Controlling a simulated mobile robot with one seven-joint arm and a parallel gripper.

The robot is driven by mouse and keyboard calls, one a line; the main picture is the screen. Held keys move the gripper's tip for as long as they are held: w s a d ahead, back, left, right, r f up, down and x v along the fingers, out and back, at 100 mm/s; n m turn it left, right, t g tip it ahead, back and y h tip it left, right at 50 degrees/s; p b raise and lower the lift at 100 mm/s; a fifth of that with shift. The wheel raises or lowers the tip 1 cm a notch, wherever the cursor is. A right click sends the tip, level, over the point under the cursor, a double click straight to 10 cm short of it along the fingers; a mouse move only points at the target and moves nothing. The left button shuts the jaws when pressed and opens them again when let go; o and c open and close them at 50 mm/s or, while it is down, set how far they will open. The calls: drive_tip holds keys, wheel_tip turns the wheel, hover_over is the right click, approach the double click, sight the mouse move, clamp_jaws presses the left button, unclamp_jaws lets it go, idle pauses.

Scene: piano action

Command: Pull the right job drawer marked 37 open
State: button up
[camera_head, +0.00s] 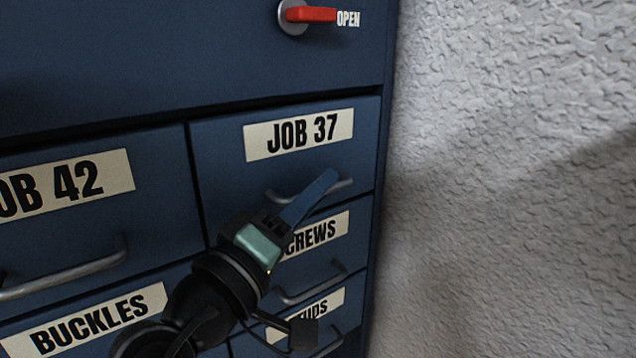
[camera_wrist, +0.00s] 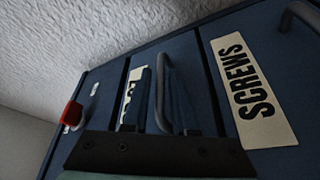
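The drawer marked JOB 37 (camera_head: 228,165) is at the right of the blue cabinet in the head view, its front flush with its neighbours. Its grey bar handle (camera_head: 338,186) sits below the label and is partly covered by my gripper (camera_head: 318,190). In the wrist view the handle (camera_wrist: 162,85) stands between my two blue fingers (camera_wrist: 160,95), which are set apart. I cannot tell whether either finger touches it. The JOB 37 label (camera_wrist: 128,112) is partly hidden by a finger there.
Drawer JOB 42 (camera_head: 160,215) is to the left, with BUCKLES (camera_head: 90,318) below it. The SCREWS drawer (camera_head: 358,238) is directly under JOB 37. A red lever (camera_head: 312,14) marked OPEN is above. A rough white wall (camera_head: 510,180) stands to the right.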

drive_tip(key=shift+w+d, duration=0.2)
drive_tip(key=shift+w, duration=0.1)
clamp_jaws()
idle(1.3)
